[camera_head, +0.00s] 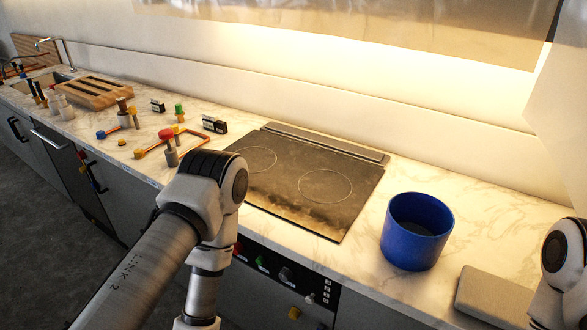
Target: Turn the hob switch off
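The black hob (290,190) with two ring markings is set into the marble counter. Below its front edge is a dark control panel (272,262) with a red knob (238,248), a green knob (262,261), a dark knob (286,275) and a small pale knob (310,298). Which of them is the hob switch, and whether it is on, I cannot tell. My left arm crosses in front of the hob's left side and bends down past the left end of the panel. Its gripper is below the picture. My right arm shows only at the right edge, its gripper out of view.
A blue pot (417,232) stands right of the hob, with a grey flat block (495,296) near the front edge. Small coloured items and a wooden rack (93,92) fill the counter to the left. A sink (45,82) lies at the far left.

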